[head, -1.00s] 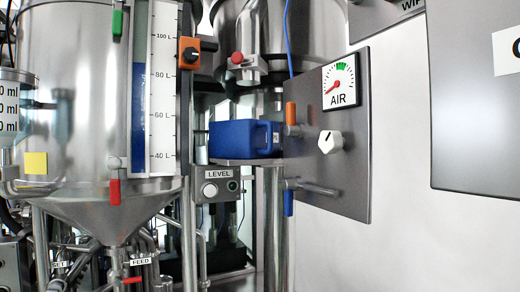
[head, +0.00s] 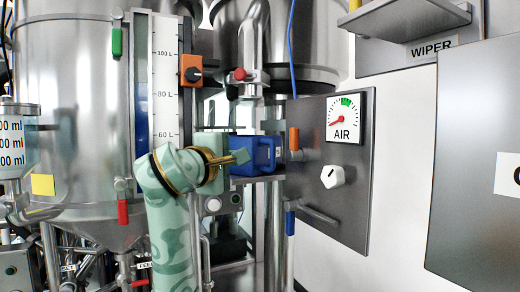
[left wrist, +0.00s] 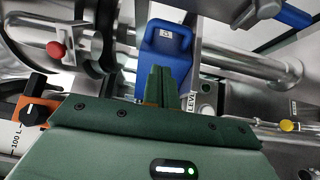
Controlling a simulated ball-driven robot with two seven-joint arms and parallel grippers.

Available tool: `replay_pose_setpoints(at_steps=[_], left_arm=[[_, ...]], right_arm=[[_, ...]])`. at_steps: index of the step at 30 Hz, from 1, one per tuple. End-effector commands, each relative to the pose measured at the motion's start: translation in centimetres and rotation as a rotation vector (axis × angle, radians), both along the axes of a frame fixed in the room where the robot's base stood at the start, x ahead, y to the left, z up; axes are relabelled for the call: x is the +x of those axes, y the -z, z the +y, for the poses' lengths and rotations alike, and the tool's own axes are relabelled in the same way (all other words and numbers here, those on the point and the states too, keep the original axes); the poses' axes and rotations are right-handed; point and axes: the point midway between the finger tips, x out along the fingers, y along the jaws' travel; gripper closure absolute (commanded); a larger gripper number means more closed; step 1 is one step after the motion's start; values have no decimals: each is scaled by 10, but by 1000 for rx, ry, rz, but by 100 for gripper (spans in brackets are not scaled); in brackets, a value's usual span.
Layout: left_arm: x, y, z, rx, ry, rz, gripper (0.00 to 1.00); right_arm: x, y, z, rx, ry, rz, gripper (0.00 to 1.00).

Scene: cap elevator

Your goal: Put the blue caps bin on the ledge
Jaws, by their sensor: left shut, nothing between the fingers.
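The blue caps bin (head: 262,152) sits on a small grey ledge between the tank gauge and the AIR panel. My left gripper (head: 243,157) reaches in from the lower left, its fingers shut and empty in front of the bin's left part, which it partly hides. In the left wrist view the blue bin (left wrist: 166,52) is just beyond the green shut fingers (left wrist: 160,75), with a small label on its face. I cannot tell whether the fingertips touch the bin. My right gripper is not in view.
The AIR panel (head: 352,190) with a white knob and an orange-handled valve (head: 294,139) stands right of the bin. A red-knobbed fitting (head: 240,75) is above it. A level gauge (head: 165,75) and orange switch (head: 192,69) are at left. A WIPER shelf (head: 415,25) is upper right.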

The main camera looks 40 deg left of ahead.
Motion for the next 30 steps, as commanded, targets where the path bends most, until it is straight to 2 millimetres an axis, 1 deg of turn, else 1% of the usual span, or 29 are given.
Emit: replay_pose_setpoints(at_steps=[2, 5, 8, 15, 19, 24, 30], left_arm=[[-1, -4, -8, 3, 50, 9, 100], [6, -5, -10, 4, 73, 17, 100], [22, -5, -9, 1, 74, 19, 100], [66, -6, -1, 0, 71, 18, 100], [83, -6, 1, 3, 70, 17, 100], [95, -4, 3, 5, 68, 17, 100], [96, -3, 4, 5, 67, 17, 100]], right_arm=[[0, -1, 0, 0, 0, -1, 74], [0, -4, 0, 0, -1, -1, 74], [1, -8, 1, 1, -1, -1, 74], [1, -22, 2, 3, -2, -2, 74], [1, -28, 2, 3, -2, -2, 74], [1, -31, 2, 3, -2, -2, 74], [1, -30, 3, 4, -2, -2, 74]])
